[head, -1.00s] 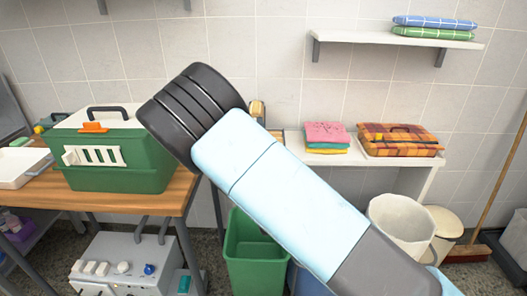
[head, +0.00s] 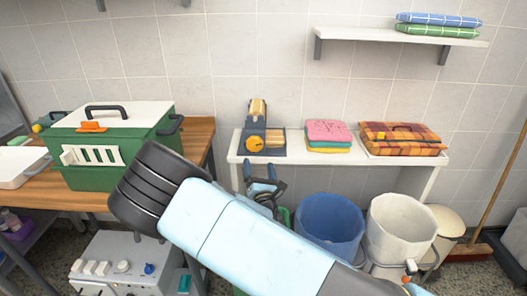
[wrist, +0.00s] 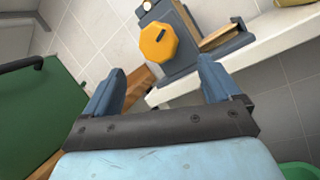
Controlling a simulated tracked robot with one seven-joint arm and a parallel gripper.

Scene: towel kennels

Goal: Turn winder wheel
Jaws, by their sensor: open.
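The winder (head: 258,131) is a dark blue-grey device standing at the left end of the white shelf table. Its yellow-orange wheel (head: 256,143) faces me. In the wrist view the wheel (wrist: 158,43) is an orange, many-sided knob above the gap between my fingers. My gripper (head: 262,180) is below the winder in the head view, just under the table's front edge, partly hidden by my arm. In the wrist view my gripper (wrist: 160,88) has its two blue fingers spread apart, with nothing between them. The wheel is beyond the fingertips and not touched.
The white table (head: 300,158) also holds folded cloths (head: 329,132) and an orange plaid case (head: 402,138). A green carrier (head: 100,155) stands on the wooden bench at left. Blue (head: 328,225) and white (head: 400,228) bins stand below the table.

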